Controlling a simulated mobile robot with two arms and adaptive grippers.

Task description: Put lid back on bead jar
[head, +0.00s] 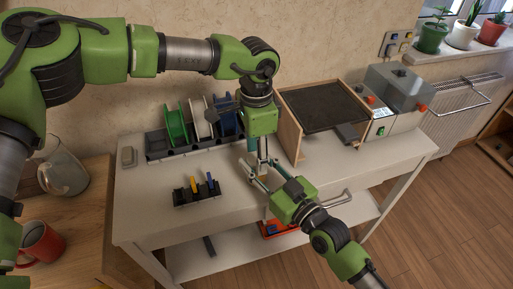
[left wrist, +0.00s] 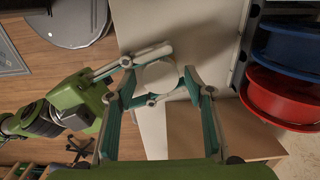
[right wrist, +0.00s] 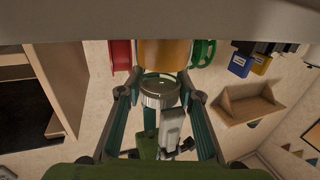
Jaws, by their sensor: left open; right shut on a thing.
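The bead jar (right wrist: 165,53) shows in the right wrist view as an amber cylinder between the tips of my right gripper (right wrist: 165,75), which is shut on it. The silvery ribbed lid (right wrist: 159,93) is at the jar's mouth end, in line with it; whether it is fully seated I cannot tell. In the left wrist view the lid (left wrist: 158,77) is a pale disc between the spread fingers of my left gripper (left wrist: 160,90), which is open above it. In the head view my left gripper (head: 262,150) and right gripper (head: 260,178) meet over the white table and largely hide jar and lid.
A rack of green, white and blue spools (head: 202,122) stands at the table's back left. A black holder (head: 197,192) with small tools is in front. A wooden open box (head: 325,105) and a grey machine (head: 395,95) stand right.

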